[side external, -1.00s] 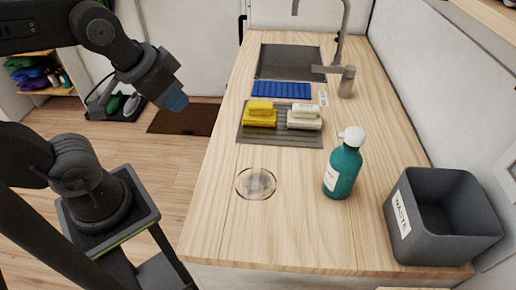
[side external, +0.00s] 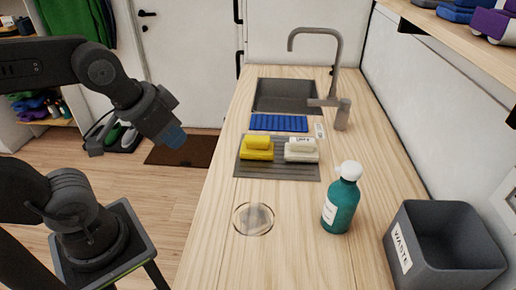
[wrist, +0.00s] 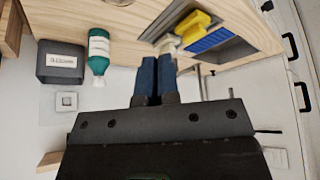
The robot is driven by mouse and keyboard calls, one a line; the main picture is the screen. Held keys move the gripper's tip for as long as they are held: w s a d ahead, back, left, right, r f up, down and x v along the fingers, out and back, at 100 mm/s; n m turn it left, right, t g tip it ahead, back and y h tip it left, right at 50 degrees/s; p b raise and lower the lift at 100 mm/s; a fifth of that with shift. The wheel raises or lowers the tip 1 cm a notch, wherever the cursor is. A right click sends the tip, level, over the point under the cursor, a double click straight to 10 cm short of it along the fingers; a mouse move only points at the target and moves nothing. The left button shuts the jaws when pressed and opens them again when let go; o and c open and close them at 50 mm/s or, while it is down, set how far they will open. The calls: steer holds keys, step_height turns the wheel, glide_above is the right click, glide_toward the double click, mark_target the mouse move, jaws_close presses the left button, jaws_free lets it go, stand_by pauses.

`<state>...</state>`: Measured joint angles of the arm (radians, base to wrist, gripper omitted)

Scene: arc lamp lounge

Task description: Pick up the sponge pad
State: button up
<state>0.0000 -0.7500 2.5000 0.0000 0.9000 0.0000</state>
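I cannot tell which is the sponge pad. In the wrist view the yellow one (wrist: 194,23) shows beyond the fingertips, with the whitish one (wrist: 169,42) partly behind them. My gripper (side external: 174,138) is in the air left of the counter, apart from both. Its blue fingers (wrist: 157,60) are together, with nothing seen between them.
A blue ribbed mat (side external: 278,123) lies behind the blocks, before the sink (side external: 286,97) and tap (side external: 341,108). A teal bottle (side external: 341,202) and grey waste bin (side external: 445,250) stand at right. A round disc (side external: 254,219) lies in front; the counter's near left is clear.

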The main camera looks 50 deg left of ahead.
steer(key=o, duration=1)
steer(key=n+g, duration=0.6)
steer(key=n, duration=2.1)
glide_above(257, 138)
step_height(257, 138, down, 5)
step_height(257, 138, down, 13)
steer(key=shift+w+f, duration=0.1)
